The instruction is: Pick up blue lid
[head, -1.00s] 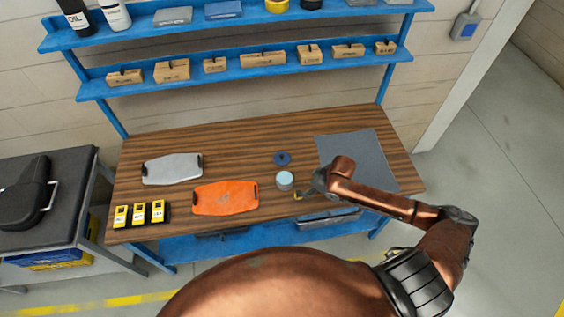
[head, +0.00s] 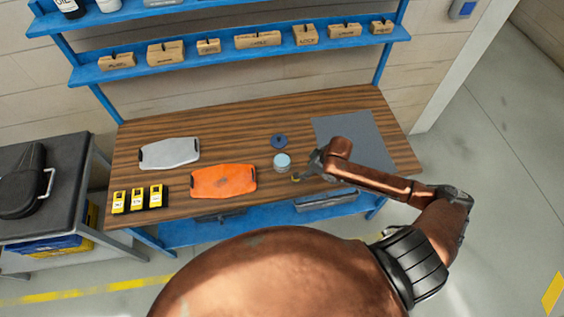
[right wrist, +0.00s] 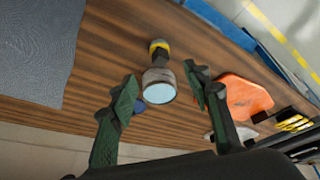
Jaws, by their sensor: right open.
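The blue lid (head: 279,141) lies flat on the wooden table, just behind a small jar with a pale blue top (head: 283,160). My right gripper (head: 307,169) is to the right of the jar and lid in the head view. In the right wrist view my right gripper (right wrist: 163,84) is open, with the jar (right wrist: 158,88) showing between its fingers. The blue lid (right wrist: 140,105) is mostly hidden behind the left finger there. I see no contact with the lid. My left gripper is not in view.
An orange plate (head: 223,181) and a grey plate (head: 169,153) lie left. Several yellow-black boxes (head: 137,198) stand at the front left. A grey mat (head: 355,139) lies right. A small yellow-banded item (right wrist: 158,47) is beside the jar. Blue shelves (head: 240,55) stand behind.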

